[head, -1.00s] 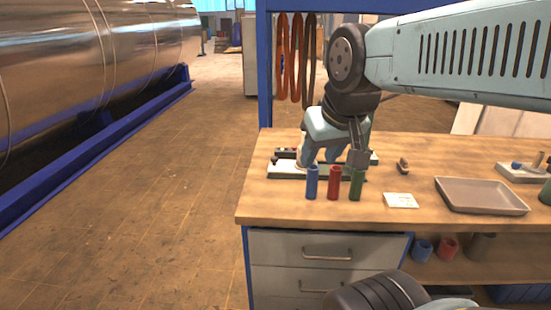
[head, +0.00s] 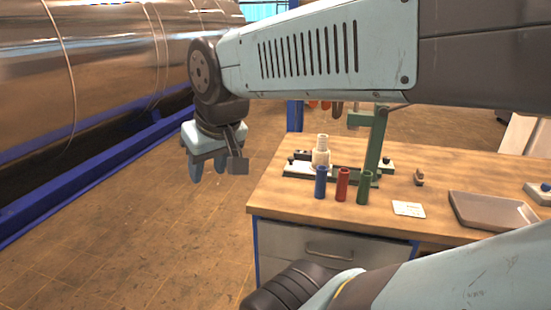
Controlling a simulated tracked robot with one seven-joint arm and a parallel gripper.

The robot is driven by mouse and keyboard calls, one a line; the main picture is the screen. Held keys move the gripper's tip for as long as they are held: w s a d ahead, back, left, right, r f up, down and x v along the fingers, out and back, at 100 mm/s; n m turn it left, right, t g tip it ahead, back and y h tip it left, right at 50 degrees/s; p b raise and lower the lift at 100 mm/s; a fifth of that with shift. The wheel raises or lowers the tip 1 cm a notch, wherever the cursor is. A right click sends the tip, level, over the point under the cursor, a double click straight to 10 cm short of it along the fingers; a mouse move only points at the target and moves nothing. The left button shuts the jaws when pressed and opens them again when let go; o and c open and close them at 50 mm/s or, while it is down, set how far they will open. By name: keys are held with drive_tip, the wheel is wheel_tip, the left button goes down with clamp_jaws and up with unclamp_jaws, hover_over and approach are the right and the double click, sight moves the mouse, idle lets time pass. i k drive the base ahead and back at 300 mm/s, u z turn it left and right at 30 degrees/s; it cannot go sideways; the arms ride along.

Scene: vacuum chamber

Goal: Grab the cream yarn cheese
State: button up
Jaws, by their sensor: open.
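The cream yarn cheese (head: 321,153) stands upright on a white base (head: 302,170) near the left end of the wooden workbench. My gripper (head: 208,172) hangs to the left of the bench, over the floor in the picture, with its fingers pointing down. It is open and holds nothing. It is clearly apart from the cream yarn cheese.
Blue (head: 320,183), red (head: 342,185) and green (head: 364,188) cylinders stand in a row in front of the base. A green post (head: 376,145) rises just right of the yarn cheese. A white card (head: 408,209) and a grey tray (head: 490,211) lie further right. Bare wood lies between them.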

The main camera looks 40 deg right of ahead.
sight(319, 158)
drive_tip(key=z, duration=0.05)
drive_tip(key=k, duration=0.95)
drive_tip(key=z, duration=1.1)
drive_tip(key=i, duration=1)
drive_tip(key=u, duration=0.05)
